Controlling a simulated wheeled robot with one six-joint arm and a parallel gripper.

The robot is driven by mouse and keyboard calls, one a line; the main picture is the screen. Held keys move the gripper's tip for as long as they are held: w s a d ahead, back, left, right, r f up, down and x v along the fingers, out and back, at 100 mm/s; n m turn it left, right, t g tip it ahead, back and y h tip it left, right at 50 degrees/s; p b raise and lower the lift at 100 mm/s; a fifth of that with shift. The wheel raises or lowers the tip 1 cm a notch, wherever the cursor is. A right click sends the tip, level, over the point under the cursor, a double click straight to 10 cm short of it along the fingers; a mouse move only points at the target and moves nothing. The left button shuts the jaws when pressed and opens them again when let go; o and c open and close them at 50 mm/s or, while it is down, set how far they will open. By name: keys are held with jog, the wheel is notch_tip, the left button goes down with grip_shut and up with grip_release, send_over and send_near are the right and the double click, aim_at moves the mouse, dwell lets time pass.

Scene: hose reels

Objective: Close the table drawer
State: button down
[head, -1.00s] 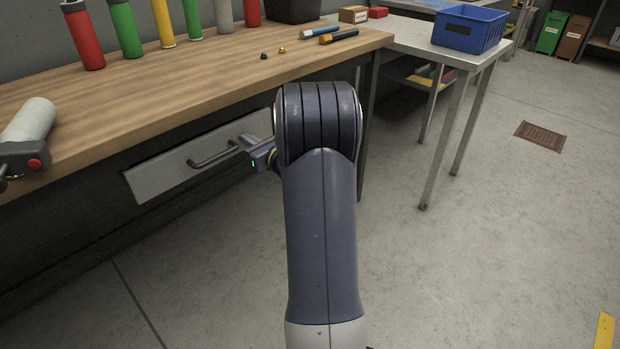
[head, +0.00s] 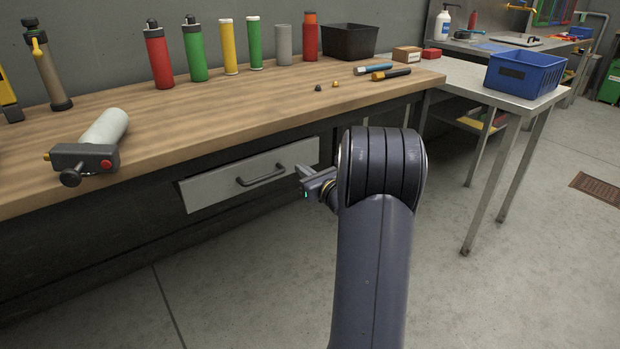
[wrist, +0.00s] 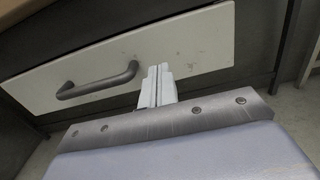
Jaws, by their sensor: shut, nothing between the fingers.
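The table drawer has a pale grey front (head: 225,186) with a dark bar handle (head: 262,176), set under the wooden tabletop. Its front looks about level with the dark table frame; I cannot tell whether a small gap is left. My gripper (head: 302,172) is shut and empty, near the right part of the drawer front. In the wrist view the closed fingers (wrist: 156,84) point at the drawer front (wrist: 190,48), to the right of the handle (wrist: 98,82). I cannot tell whether the fingertips touch it. My arm hides the area right of the drawer.
The wooden workbench (head: 215,118) carries a grey cylinder tool (head: 105,130), several coloured bottles and a black bin (head: 349,42). A metal side table (head: 455,78) with a blue crate (head: 523,73) stands at right. The floor in front is clear.

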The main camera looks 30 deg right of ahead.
jog(key=s+p, duration=0.2)
jog(key=s, duration=0.8)
jog(key=shift+d, duration=0.25)
jog(key=shift+f, duration=0.1)
